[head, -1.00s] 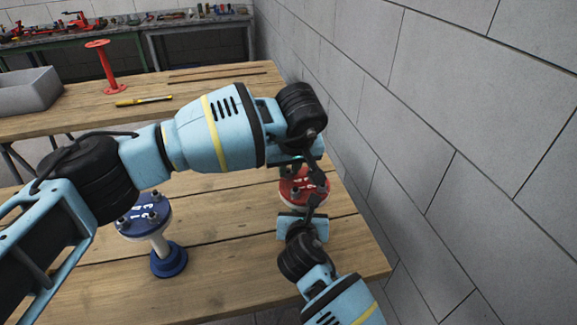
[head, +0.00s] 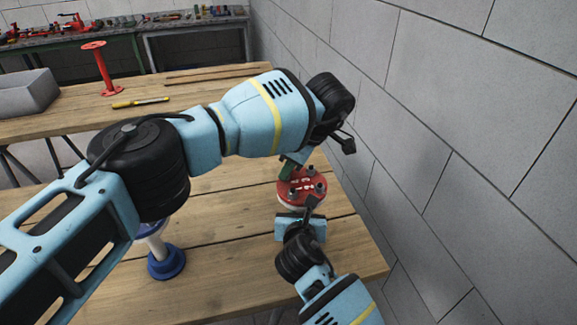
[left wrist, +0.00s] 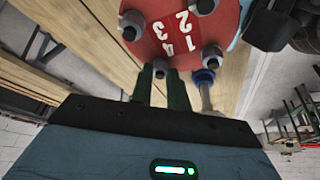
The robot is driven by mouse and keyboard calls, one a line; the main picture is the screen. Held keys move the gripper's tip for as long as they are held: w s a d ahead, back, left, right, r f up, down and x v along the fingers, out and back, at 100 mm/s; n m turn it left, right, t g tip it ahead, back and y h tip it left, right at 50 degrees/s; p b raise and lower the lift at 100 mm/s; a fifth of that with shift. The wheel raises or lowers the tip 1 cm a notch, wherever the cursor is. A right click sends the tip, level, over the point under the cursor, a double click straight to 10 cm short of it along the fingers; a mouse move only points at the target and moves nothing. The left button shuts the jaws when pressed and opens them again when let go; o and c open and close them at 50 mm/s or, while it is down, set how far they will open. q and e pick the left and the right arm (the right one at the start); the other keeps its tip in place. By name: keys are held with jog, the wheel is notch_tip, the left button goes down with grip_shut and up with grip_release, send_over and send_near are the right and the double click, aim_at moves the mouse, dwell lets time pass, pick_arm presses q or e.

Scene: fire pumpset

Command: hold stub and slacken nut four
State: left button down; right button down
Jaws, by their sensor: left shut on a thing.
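The red stub (head: 302,187) stands on the near bench, its round top marked with white numbers and carrying several nuts. In the left wrist view its red face (left wrist: 150,42) shows figures 1 to 4. My left gripper (head: 287,170) reaches the far left side of the red top, largely hidden by its own wrist. In the left wrist view its green fingers (left wrist: 163,88) are closed around the nut (left wrist: 160,68) nearest figure 4. My right gripper (head: 311,205) is at the stub's near side; whether its fingers close on it is hidden.
The back bench holds a grey bin (head: 28,92), a red stand (head: 103,70) and a yellow-handled tool (head: 140,102). A grey block wall (head: 450,120) rises close on the right.

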pick_arm(q)
jog(key=shift+w+n+g, duration=0.15)
jog(key=shift+n+g, duration=0.35)
jog(key=shift+n, duration=1)
jog(key=c, duration=1.3)
grip_release()
jog(key=shift+c, duration=0.2)
notch_tip(320, 180, up, 10)
